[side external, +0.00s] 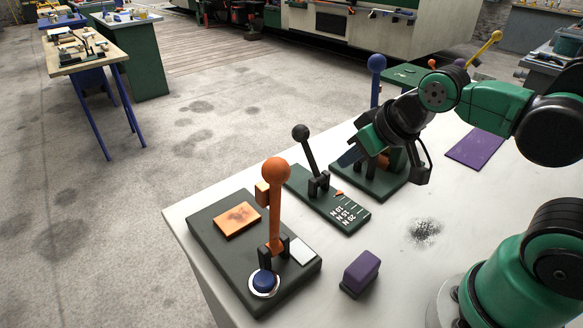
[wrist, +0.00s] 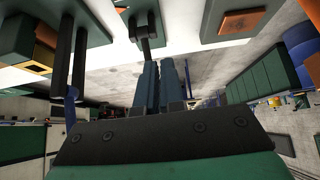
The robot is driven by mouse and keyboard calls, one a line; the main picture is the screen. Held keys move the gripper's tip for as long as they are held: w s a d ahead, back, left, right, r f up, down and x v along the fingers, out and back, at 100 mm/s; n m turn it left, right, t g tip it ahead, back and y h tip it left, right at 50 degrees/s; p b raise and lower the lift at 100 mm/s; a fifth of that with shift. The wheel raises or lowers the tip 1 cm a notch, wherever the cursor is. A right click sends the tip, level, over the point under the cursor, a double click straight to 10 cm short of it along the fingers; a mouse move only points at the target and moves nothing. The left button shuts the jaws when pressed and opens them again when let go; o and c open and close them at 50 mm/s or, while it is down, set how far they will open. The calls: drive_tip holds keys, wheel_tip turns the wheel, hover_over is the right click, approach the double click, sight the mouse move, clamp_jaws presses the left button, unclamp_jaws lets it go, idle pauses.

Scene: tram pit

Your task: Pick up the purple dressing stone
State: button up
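The purple dressing stone (side external: 361,272) is a small block with a purple top and a dark base. It lies on the pale bench near the front edge, right of the orange-lever panel, in the side external view. I do not see it in the wrist view. My gripper (side external: 350,156) is in the air over the lever panels, well behind and above the stone. Its two blue-grey fingers (wrist: 160,84) lie close together in the wrist view, with nothing visible held between them.
A dark panel with an orange ball lever (side external: 276,172) stands left of the stone. A scale panel with a black ball lever (side external: 301,132) and a blue ball lever (side external: 376,64) stand behind. A flat purple mat (side external: 476,148) lies at right. Bare bench surrounds a dark smudge (side external: 424,232).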

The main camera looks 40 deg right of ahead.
drive_tip(key=o, duration=1)
drive_tip(key=shift+o, duration=0.2)
drive_tip(key=m+g+y, duration=0.2)
drive_tip(key=m+g, duration=0.5)
drive_tip(key=m, duration=0.9)
hover_over(364, 264)
drive_tip(key=w+d, duration=0.1)
wheel_tip(364, 264, down, 6)
drive_tip(key=shift+d+r, duration=0.1)
drive_tip(key=shift+r, duration=0.15)
drive_tip(key=shift+s+f+m, duration=0.15)
drive_tip(key=shift+s+m, duration=0.35)
drive_tip(key=shift+m, duration=0.2)
drive_tip(key=shift+a+f, duration=0.2)
drive_tip(key=shift+f, duration=0.7)
drive_tip(key=shift+a+f, duration=0.15)
drive_tip(key=shift+f, duration=0.75)
drive_tip(key=shift+a+f, duration=0.2)
drive_tip(key=shift+f, duration=0.7)
